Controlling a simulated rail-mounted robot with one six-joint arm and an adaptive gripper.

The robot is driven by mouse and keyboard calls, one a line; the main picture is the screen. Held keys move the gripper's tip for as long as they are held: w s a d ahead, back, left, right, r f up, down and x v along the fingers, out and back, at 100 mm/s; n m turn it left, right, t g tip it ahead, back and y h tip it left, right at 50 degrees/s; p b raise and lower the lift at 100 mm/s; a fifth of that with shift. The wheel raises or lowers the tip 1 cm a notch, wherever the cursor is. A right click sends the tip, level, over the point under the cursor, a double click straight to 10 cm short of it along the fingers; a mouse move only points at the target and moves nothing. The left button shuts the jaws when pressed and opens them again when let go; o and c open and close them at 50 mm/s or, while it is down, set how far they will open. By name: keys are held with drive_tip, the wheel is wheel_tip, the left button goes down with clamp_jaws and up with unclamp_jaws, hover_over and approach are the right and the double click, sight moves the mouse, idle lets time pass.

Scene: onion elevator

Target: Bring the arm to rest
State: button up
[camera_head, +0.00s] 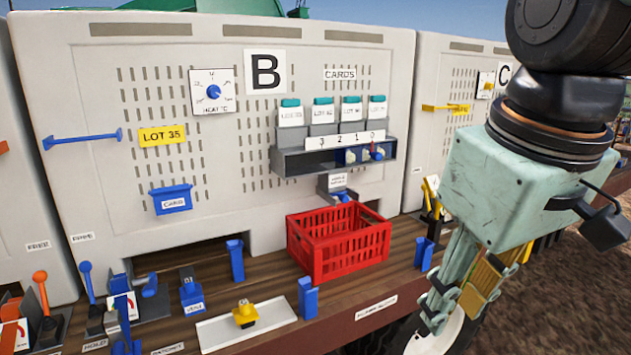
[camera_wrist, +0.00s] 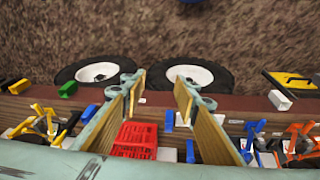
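My gripper (camera_head: 445,305) hangs at the right of the head view, in front of the wooden ledge and over a wheel. Its fingers point down. In the wrist view my gripper (camera_wrist: 158,88) has its two wood-toned fingers spread apart with nothing between the tips, so it is open and empty. The pale green wrist housing and dark arm joint above it are mine. No object touches the fingers as far as I can see.
A red crate (camera_head: 340,252) stands on the wooden ledge (camera_head: 375,285), left of my gripper. A white tray (camera_head: 220,332) holds a yellow-topped piece (camera_head: 245,313). Blue posts and levers line the ledge. Panel B (camera_head: 130,60) rises behind. Brown soil lies open at right.

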drive_tip(key=s+d+f+m+t+b, duration=0.1)
drive_tip(key=s+d+f+m+b, duration=0.2)
drive_tip(key=s+f, duration=0.3)
drive_tip(key=s+m, duration=0.1)
drive_tip(key=s, duration=0.2)
drive_tip(key=shift+d, duration=0.3)
drive_tip(key=shift+w, duration=0.1)
idle(0.8)
